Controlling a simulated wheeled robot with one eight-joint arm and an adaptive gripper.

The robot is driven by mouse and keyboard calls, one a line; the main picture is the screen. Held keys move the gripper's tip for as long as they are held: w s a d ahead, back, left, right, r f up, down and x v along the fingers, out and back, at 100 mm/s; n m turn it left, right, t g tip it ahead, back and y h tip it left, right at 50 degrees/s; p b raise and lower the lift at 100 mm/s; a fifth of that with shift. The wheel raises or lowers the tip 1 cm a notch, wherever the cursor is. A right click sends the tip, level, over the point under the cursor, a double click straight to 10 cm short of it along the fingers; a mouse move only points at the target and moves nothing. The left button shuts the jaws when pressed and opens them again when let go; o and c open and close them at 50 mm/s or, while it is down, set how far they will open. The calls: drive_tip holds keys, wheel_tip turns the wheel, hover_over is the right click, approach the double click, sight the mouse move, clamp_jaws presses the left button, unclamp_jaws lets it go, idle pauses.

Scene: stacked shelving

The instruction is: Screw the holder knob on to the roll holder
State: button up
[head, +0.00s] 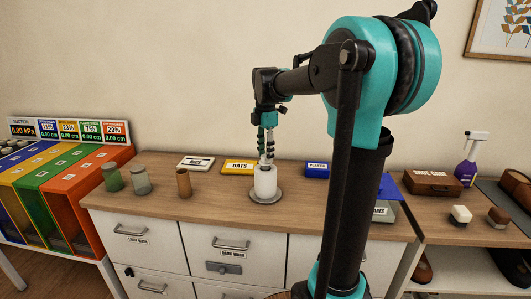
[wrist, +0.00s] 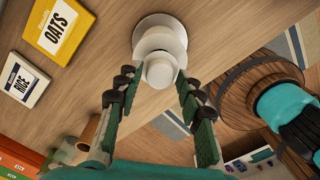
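The roll holder stands upright on the wooden counter, with a round grey base (head: 266,197) and a white roll (head: 265,180) around it. In the wrist view its pale base (wrist: 160,20) shows behind the roll (wrist: 157,40). A round white knob (wrist: 160,71) appears in front of the roll's top. I cannot tell whether it sits on the rod. My gripper (head: 266,152) points down just above the roll. In the wrist view its two fingers (wrist: 156,80) are spread on either side of the knob, with a gap visible at least on the left.
A yellow OATS box (head: 240,167) and a white RICE box (head: 195,162) lie behind to the left. A brown cup (head: 184,183) and two glass jars (head: 140,181) stand left. A blue box (head: 316,170) lies to the right. Counter around the base is clear.

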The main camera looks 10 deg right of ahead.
drive_tip(key=n, duration=1.3)
drive_tip(key=shift+c, duration=0.5)
drive_tip(key=c, duration=0.7)
drive_tip(key=m, duration=0.6)
drive_tip(key=shift+c, duration=0.2)
drive_tip(key=m, duration=0.5)
